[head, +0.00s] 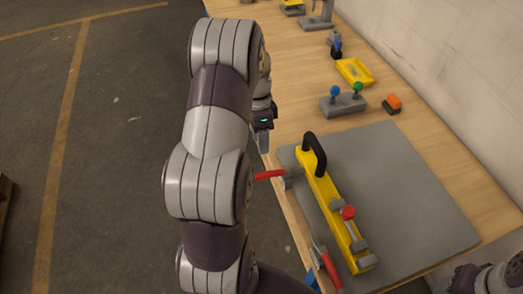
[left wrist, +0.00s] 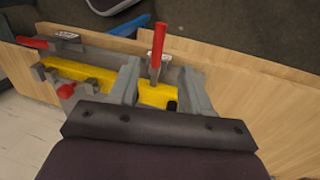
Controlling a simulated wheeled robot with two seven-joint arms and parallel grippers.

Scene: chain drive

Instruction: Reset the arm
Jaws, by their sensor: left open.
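My left arm rises through the middle of the head view. Its gripper (head: 263,143) hangs at the table's left edge, partly hidden behind the arm. In the left wrist view the left gripper (left wrist: 162,80) has its two grey fingers spread apart. A red clamp handle (left wrist: 158,45) and part of a yellow fixture (left wrist: 155,95) show between the fingers, but I see no grip on them. In the head view the yellow fixture (head: 322,198), with a black handle (head: 314,152) and a red knob (head: 348,212), lies on the grey mat, apart from the gripper.
The grey mat (head: 420,200) covers the table's near part. Red-handled clamps (head: 270,175) sit along its left edge. Behind stand a grey block with blue and green knobs (head: 343,104), an orange button (head: 393,102) and a yellow tray (head: 354,72). A wall borders the right; open floor (head: 110,150) lies left.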

